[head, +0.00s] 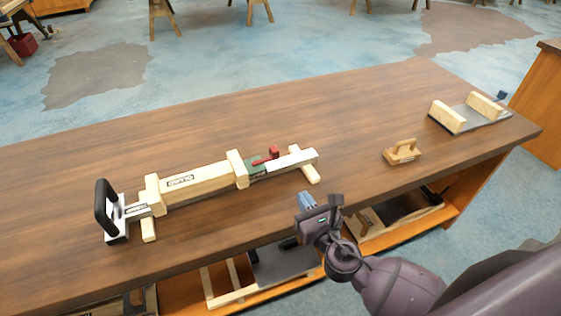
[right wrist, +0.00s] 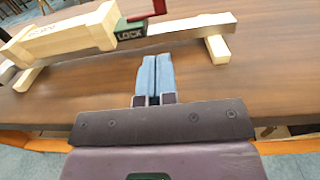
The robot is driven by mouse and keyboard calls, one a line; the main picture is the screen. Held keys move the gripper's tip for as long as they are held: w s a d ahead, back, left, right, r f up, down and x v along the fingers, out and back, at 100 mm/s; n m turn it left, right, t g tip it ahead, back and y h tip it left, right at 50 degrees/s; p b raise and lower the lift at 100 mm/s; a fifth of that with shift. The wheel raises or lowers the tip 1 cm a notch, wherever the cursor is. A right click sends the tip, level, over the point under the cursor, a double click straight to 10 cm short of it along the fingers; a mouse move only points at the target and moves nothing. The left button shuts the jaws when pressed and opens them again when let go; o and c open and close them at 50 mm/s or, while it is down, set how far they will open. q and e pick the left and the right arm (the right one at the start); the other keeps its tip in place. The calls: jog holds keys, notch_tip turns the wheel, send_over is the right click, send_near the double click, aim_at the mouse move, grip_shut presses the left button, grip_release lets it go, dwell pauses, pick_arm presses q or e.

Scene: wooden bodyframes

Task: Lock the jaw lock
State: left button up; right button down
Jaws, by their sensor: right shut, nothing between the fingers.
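The wooden frame (head: 205,183) lies on the workbench, with a black handle (head: 105,208) at its left end and a metal bar toward its right end. The jaw lock is a green block (head: 257,168) with a red lever (head: 270,155) on top. In the right wrist view, the green block (right wrist: 130,29) reads "LOCK" and the red lever (right wrist: 146,14) is cut by the top edge. My right gripper (head: 306,201) is shut and empty, in front of the frame's right end and apart from it. Its blue fingers (right wrist: 154,75) point toward the lock. My left gripper is out of view.
A small wooden block with a handle (head: 402,152) and a metal plate with two wooden blocks (head: 470,112) stand to the right on the workbench (head: 340,110). Shelves with boards lie under the front edge. The bench behind the frame is clear.

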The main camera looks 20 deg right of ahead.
aim_at(277, 157)
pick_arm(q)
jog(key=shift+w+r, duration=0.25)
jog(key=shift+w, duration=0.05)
pick_arm(e)
jog(key=shift+w, duration=0.55)
jog(key=w, duration=1.2)
jog(key=shift+w+a, duration=0.35)
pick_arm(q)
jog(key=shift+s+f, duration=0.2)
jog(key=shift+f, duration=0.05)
pick_arm(e)
jog(key=shift+w, duration=0.1)
pick_arm(q)
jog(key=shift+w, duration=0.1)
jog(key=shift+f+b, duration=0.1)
jog(key=shift+b, duration=0.2)
pick_arm(e)
jog(key=shift+w+d+n+y, duration=0.15)
jog(key=shift+n+y, duration=0.15)
jog(key=shift+y, duration=0.2)
